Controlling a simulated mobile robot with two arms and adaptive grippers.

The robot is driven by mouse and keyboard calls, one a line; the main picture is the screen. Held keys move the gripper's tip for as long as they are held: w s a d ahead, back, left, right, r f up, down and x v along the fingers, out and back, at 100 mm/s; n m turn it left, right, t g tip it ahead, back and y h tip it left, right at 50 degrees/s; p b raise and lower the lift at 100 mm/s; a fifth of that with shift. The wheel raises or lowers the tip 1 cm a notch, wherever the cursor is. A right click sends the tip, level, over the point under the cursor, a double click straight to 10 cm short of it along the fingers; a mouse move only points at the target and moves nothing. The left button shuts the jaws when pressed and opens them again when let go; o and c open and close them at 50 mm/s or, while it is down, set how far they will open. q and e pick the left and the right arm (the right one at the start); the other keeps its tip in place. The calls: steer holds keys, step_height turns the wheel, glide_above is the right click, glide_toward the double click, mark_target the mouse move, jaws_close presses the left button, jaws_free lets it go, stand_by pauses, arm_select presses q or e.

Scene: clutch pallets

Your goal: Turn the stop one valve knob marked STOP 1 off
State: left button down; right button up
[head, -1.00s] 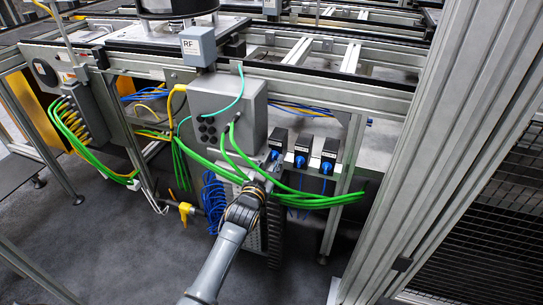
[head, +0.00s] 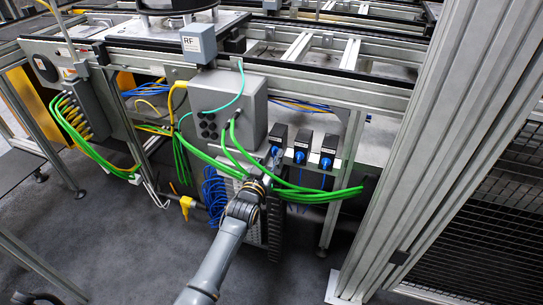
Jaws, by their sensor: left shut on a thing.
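Three black valve blocks with blue knobs stand in a row under the frame rail, right of the grey box. My left gripper (head: 272,160) reaches up from below to the left block (head: 278,135) and is shut on its blue knob (head: 275,151), which it mostly hides. The middle knob (head: 300,157) and the right knob (head: 326,163) are free. The white labels on the blocks are too small to read, so I cannot tell which one is marked STOP 1. My right gripper is not in view.
Thick green cables (head: 310,194) run past my left wrist and below the valves. A grey box (head: 230,103) is left of the valves. A coiled blue hose (head: 214,195) and a yellow handle (head: 186,205) hang lower left. A metal post (head: 430,130) stands at the right.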

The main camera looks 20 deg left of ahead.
arm_select(q)
steer(key=c, duration=1.4)
jaws_free()
steer(key=shift+c, duration=0.2)
steer(key=s, duration=1.2)
steer(key=shift+a, duration=0.2)
